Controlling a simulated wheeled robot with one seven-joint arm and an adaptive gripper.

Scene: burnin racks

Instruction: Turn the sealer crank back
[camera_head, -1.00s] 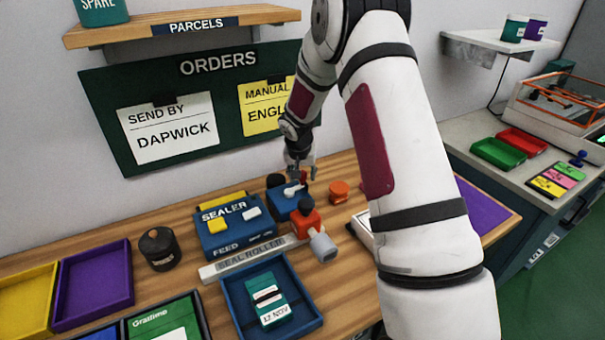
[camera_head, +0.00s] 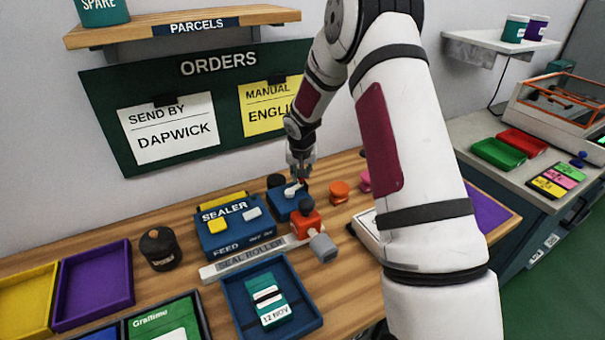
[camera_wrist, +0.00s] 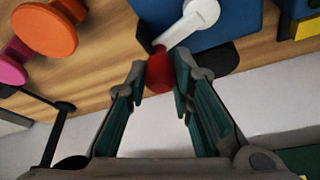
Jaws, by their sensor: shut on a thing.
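The sealer (camera_head: 228,226) is a blue machine on the wooden bench, with a yellow button and a pale button on top. On its right is a blue housing (camera_head: 290,207) with a white crank arm (camera_head: 292,188). The crank arm (camera_wrist: 192,24) ends in a red knob (camera_wrist: 159,72) in the wrist view. My gripper (camera_head: 302,176) reaches down to the crank from above. In the wrist view my gripper (camera_wrist: 160,85) has its two fingers closed around the red knob. The knob is mostly hidden in the head view.
A red-orange piece with a grey end (camera_head: 306,225) stands in front of the crank housing. An orange knob-like object (camera_head: 339,191) and a pink one (camera_head: 364,180) stand to the right. A blue tray (camera_head: 230,296) holding a green packet lies in front.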

